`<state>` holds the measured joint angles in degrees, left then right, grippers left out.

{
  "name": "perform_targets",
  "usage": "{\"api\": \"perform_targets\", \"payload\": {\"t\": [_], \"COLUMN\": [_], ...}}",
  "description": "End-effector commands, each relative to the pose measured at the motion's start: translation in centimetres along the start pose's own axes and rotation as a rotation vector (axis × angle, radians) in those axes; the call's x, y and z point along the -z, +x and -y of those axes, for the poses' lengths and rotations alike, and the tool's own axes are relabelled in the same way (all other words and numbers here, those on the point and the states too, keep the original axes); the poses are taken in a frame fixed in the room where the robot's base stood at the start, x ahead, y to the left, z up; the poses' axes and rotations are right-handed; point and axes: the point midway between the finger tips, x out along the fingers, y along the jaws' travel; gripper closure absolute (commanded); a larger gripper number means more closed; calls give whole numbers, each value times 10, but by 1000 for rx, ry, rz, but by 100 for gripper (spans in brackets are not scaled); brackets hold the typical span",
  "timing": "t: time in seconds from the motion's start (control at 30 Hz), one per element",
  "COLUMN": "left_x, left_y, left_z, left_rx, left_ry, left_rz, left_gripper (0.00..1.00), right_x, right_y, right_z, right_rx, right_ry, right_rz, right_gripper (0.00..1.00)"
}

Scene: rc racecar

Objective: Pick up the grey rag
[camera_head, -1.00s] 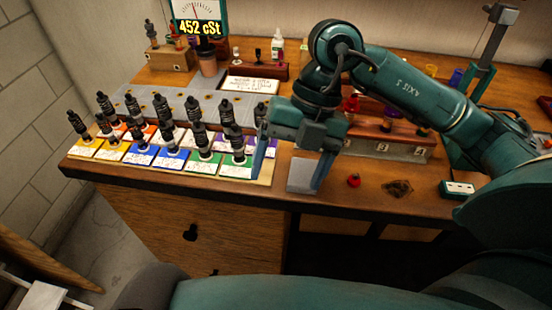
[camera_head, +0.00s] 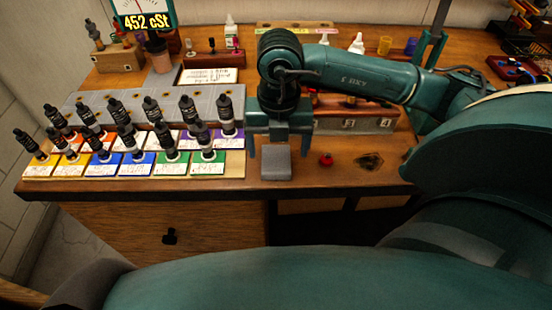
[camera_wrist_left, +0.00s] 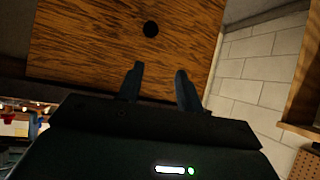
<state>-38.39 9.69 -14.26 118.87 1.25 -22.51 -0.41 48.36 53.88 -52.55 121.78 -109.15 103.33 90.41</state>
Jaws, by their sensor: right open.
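The grey rag (camera_head: 276,164) is a small folded square lying on the bench near its front edge. My right gripper (camera_head: 279,170) is open above it, pointing down, with one finger on either side of the rag in the head view. I cannot tell whether the fingers touch it or how high they are. My left gripper (camera_wrist_left: 158,77) shows in the left wrist view, its two fingers apart and empty in front of a wooden panel with a dark round knob. It does not show in the head view.
Rows of black dampers (camera_head: 168,140) on coloured cards stand close left of the right gripper. A small red object (camera_head: 326,159) lies right of the rag, beside a dark stain (camera_head: 369,161). The bench's front edge is close.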

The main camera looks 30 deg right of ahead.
Motion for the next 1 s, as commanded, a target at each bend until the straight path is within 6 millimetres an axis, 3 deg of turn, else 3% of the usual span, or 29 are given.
{"api": "perform_targets", "payload": {"t": [0.2,0.5,1.0], "left_x": [1,-5,0], "left_y": [-1,0,0], "left_z": [4,4,4], "left_rx": [9,11,12], "left_ry": [0,-4,-4], "left_rz": [9,23,13], "left_gripper": [64,64,64], "right_x": [-1,-1,-1], "right_y": [31,37,36], "right_z": [-4,-4,-4], "right_rx": [2,0,-1], "right_ry": [-1,-2,-2], "right_rz": [-3,-1,-1], "right_gripper": [18,18,58]}}
